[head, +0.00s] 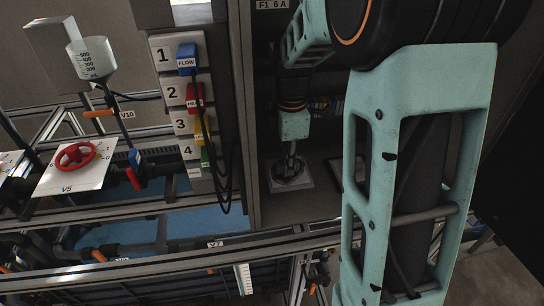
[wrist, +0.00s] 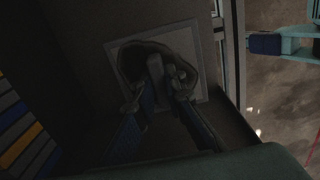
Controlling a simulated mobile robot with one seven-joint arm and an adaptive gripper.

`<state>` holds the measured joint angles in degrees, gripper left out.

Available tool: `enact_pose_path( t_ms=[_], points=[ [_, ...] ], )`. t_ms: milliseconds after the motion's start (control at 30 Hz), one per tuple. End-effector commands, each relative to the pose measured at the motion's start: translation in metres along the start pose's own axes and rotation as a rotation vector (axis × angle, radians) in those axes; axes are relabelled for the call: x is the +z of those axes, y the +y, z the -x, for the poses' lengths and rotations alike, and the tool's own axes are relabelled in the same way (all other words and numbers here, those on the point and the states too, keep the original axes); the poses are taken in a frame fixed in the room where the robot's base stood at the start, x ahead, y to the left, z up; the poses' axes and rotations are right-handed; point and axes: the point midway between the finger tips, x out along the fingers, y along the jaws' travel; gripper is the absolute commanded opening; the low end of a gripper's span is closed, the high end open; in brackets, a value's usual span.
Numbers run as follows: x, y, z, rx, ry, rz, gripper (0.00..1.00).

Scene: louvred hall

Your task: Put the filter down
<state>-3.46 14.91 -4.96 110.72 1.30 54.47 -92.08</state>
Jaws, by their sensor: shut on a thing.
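The filter (head: 286,178) is a dark, round piece over a pale square plate (head: 307,183) in a grey cabinet recess, at the middle of the head view. My gripper (head: 291,166) reaches down from above and is shut on the filter. In the wrist view, the filter (wrist: 130,58) shows as a dark rounded rim within the plate's outline (wrist: 202,62). My gripper's fingertips (wrist: 165,82) close on its middle part. The fingers hide part of the filter. The picture is too dark to tell whether its underside touches the plate.
A dark flat framed item (head: 345,176) lies right of the plate. Left of the cabinet post are numbered panels (head: 165,55) with coloured plugs and hanging black cables. A red valve wheel (head: 75,155) and pipes are further left. The recess walls stand close to my gripper.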

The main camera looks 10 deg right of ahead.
Motion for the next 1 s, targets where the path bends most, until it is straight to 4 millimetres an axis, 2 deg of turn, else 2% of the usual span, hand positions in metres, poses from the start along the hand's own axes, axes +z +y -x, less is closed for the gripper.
enact_pose_path(
  t_ms=[33,100,367,467,633,1000],
  points=[
    [-0.003,0.007,-0.017,-0.002,-0.001,0.001,0.0],
    [-0.006,0.015,-0.025,-0.001,-0.001,0.001,0.0],
    [-0.011,0.028,-0.038,0.001,0.0,0.0,0.0],
    [-0.014,0.034,-0.048,-0.001,0.0,0.001,0.0],
    [-0.013,0.033,-0.072,-0.001,0.0,0.0,0.0],
    [-0.013,0.033,-0.075,0.001,0.0,0.0,0.0]
  ],
)
